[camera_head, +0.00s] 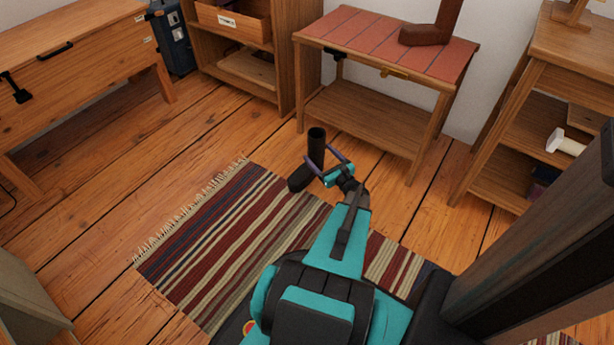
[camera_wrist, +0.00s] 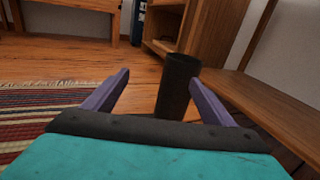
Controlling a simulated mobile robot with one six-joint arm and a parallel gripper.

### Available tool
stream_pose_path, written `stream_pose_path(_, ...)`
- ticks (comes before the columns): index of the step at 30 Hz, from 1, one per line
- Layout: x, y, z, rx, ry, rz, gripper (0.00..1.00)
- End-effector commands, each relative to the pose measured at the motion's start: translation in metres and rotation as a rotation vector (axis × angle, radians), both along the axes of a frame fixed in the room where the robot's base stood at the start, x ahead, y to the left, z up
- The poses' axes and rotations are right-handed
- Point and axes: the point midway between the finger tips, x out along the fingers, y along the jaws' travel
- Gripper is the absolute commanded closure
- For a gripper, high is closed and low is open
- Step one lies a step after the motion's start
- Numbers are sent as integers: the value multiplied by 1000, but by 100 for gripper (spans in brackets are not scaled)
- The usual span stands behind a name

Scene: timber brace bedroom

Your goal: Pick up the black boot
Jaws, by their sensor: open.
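The black boot (camera_head: 316,146) stands upright on the wooden floor by the edge of the striped rug, its toe pointing to the lower left in the head view. In the wrist view the boot's shaft (camera_wrist: 176,88) rises between my two fingers, closer to the right one. My gripper (camera_head: 325,155) is open, with its purple fingers around or just in front of the shaft; I cannot tell whether they touch it. In the wrist view my gripper (camera_wrist: 160,85) hides the boot's foot.
A table with a red top (camera_head: 375,42) holds a brown boot (camera_head: 430,30) behind the black boot. A striped rug (camera_head: 225,235) lies to the left. A wooden shelf unit (camera_head: 287,60) stands behind, and another shelf (camera_head: 505,135) stands right. Open floor (camera_head: 190,135) lies left.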

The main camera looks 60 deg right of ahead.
Motion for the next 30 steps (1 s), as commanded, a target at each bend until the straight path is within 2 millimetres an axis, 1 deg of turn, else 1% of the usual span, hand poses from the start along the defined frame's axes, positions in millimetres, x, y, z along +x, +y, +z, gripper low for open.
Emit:
stream_pose_path(1,-10,-11,-5,9,-17,-29,22)
stream_pose_path(3,-20,-21,-5,20,-35,-58,22)
stream_pose_path(6,-26,-28,-4,29,-50,-79,22)
stream_pose_path(17,-26,-29,-3,30,-51,-81,22)
stream_pose_path(20,-23,-30,-3,30,-51,-80,22)
stream_pose_path(23,-15,-35,-4,29,-51,-79,22)
stream_pose_path(30,15,-49,-6,28,-51,-77,22)
